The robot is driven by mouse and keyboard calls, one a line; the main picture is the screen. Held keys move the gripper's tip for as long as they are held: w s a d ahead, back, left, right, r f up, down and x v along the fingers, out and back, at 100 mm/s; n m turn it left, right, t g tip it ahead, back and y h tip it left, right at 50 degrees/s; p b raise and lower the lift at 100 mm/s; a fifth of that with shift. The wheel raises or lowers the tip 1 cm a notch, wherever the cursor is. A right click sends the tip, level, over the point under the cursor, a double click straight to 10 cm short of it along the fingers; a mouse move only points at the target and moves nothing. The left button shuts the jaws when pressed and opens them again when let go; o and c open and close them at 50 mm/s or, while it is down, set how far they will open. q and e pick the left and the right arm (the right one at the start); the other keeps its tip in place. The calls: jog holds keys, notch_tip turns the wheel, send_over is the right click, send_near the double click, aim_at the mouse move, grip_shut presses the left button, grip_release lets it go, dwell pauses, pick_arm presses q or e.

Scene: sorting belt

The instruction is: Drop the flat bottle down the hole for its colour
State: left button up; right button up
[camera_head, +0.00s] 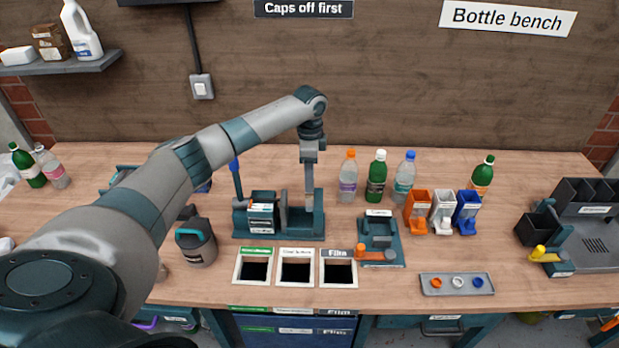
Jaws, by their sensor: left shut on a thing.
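My left gripper (309,188) points straight down into the open bay of the teal press (272,238). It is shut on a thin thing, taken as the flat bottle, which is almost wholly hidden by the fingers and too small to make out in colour. Three square holes lie in front of the press: one with a green label (255,251), one with a white label (296,252) and one labelled Film (338,253). My right gripper is not in view.
A teal fixture (380,228) stands right of the press, then orange, white and blue cap bins (442,212). A cap tray (457,293) lies front right. A dark jug (196,250) stands left.

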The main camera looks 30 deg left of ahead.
pick_arm(q)
jog(key=shift+r, duration=2.5)
jog(key=shift+c, duration=0.6)
